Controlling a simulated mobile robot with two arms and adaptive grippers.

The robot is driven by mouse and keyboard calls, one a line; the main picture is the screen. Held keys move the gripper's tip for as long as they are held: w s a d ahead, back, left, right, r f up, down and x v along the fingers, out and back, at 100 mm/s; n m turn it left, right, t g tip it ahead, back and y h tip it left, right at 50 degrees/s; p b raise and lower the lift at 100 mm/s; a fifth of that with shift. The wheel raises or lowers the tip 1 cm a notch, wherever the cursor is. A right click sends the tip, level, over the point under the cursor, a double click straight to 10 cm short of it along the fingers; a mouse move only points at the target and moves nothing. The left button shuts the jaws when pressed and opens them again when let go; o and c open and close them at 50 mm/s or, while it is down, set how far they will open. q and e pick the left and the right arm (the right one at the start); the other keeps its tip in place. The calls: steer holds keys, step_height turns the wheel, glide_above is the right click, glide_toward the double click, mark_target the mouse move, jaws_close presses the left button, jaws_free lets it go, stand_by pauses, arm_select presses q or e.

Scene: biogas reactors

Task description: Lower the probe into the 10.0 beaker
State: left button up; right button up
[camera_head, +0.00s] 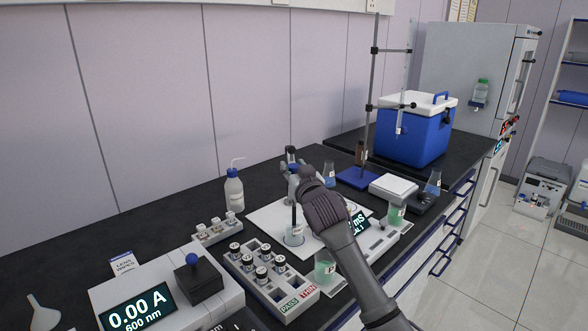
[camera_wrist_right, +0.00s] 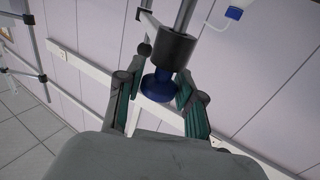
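My right gripper (camera_head: 293,172) reaches in from the lower right above the bench. In the right wrist view, its fingers (camera_wrist_right: 158,88) are on both sides of the probe's blue cap (camera_wrist_right: 155,90), with a dark body and grey shaft beyond it. In the head view the probe (camera_head: 294,215) hangs upright. Its lower end overlaps a clear beaker (camera_head: 294,239) on a white mat; I cannot tell how deep it is. Other labelled vessels with green liquid stand at the front (camera_head: 325,269) and right (camera_head: 396,214). I cannot read 10.0 on any. My left gripper is out of view.
A grey vial rack (camera_head: 283,300) is close in front of the clear beaker. A wash bottle (camera_head: 234,192) stands behind left, and a meter (camera_head: 362,226) is right, partly behind my arm. A spectrophotometer (camera_head: 210,295) is at the front left. A tall stand (camera_head: 371,110) rises behind right.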

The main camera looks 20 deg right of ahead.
jaws_close()
step_height(320, 180, up, 9)
steer(key=p, duration=0.7)
steer(key=shift+f, duration=0.2)
steer(key=shift+o, duration=2)
jaws_free()
steer(key=shift+o, duration=1.1)
steer(key=shift+f, duration=0.1)
